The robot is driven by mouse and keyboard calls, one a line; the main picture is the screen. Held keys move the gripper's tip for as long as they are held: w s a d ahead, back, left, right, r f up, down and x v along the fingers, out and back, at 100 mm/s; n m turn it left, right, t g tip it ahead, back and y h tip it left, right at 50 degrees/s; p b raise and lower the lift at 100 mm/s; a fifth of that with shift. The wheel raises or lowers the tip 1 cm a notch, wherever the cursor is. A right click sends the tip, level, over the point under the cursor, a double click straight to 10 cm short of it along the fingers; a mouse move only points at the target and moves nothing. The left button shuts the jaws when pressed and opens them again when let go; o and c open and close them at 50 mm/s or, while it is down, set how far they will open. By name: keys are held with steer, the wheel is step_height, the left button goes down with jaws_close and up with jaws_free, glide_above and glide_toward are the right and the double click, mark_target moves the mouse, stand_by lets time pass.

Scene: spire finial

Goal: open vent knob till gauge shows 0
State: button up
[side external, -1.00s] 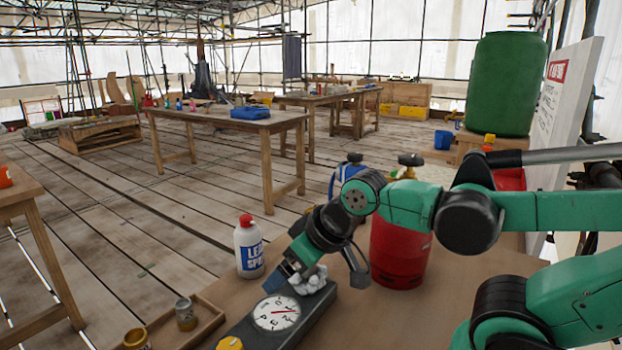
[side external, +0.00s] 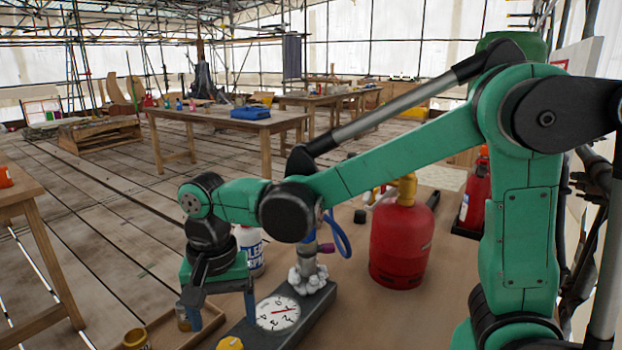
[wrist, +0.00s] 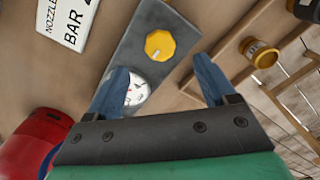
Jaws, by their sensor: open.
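The yellow knob (wrist: 160,45) sits on a dark grey block (wrist: 150,20) in the wrist view; in the side view the knob (side external: 230,343) is at the bottom edge. The round white gauge (side external: 278,313) is on the same block with a thin red needle; its reading is too small to tell. In the wrist view the gauge (wrist: 137,90) is partly hidden by a finger. My gripper (wrist: 162,68) is open and empty, its blue fingers pointing toward the block, with the knob between and just beyond the tips.
A pipe with a white lumpy base (side external: 312,279) rises behind the gauge. A red gas cylinder (side external: 400,245) stands to its right. A wooden tray with small jars (side external: 135,339) lies left of the block. A white spray bottle (side external: 250,248) stands behind my gripper.

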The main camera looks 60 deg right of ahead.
mark_target(229, 346)
steer(key=shift+f, duration=2.75)
jaws_close()
